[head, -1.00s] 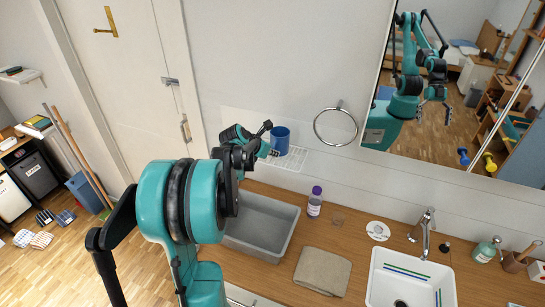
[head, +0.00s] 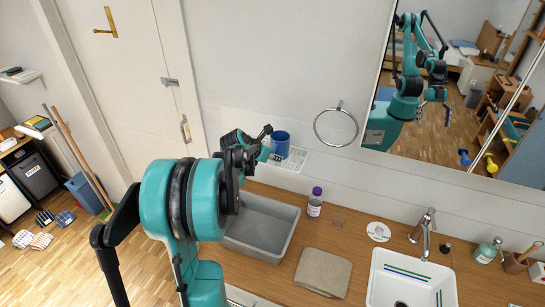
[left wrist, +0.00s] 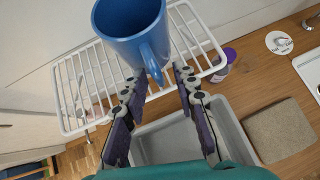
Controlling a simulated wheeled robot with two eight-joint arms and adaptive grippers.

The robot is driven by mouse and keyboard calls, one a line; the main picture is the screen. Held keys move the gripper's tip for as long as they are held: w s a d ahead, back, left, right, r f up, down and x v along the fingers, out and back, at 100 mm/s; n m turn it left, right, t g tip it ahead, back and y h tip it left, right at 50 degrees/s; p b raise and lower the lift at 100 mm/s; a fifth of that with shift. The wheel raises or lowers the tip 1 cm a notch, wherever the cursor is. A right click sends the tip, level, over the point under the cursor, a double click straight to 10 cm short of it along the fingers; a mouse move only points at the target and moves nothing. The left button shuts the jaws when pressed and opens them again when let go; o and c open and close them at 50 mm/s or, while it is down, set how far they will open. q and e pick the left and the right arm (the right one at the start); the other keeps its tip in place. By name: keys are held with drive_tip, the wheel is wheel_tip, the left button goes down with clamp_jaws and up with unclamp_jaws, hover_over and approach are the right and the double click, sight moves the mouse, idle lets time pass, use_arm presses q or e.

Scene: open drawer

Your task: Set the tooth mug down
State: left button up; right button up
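The blue tooth mug (head: 281,144) stands upright on the white wire rack (head: 297,160) on the wall, as far as I can tell. In the left wrist view the mug (left wrist: 130,30) is at the top, its handle pointing down toward my fingers. My left gripper (head: 266,151) is just left of the mug in the head view. In the left wrist view my left gripper (left wrist: 160,72) is open, with a finger on each side of the handle's end and a gap visible. The mug hides part of the rack. My right gripper is not directly in view.
Below the rack, a grey basin (head: 262,228) stands on the wooden counter. Right of it are a purple-capped bottle (head: 314,203), a folded beige towel (head: 322,272), a white disc (head: 378,231) and the sink (head: 410,280). A towel ring (head: 335,127) hangs right of the rack.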

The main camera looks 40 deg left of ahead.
use_arm(q)
drive_tip(key=a+p+v, duration=0.1)
drive_tip(key=v, duration=1.1)
drive_tip(key=s+d+f+m+g, duration=0.1)
drive_tip(key=s+d+m, duration=0.2)
drive_tip(key=d+m, duration=0.8)
drive_tip(key=s+d+m+g, duration=0.1)
drive_tip(key=s+d+m, duration=0.1)
drive_tip(key=d+m, duration=0.8)
drive_tip(key=s+d+f+m, duration=0.4)
drive_tip(key=s+d+m, duration=0.5)
drive_tip(key=d+m, duration=0.3)
drive_tip(key=m, duration=0.3)
drive_tip(key=shift+s+f+m+h, duration=0.2)
drive_tip(key=shift+f+m+h, duration=0.1)
drive_tip(key=shift+f+m, duration=0.1)
wheel_tip(320, 180, down, 17)
drive_tip(key=b, duration=1.6)
drive_tip(key=shift+r+b, duration=0.2)
drive_tip(key=shift+b, duration=0.1)
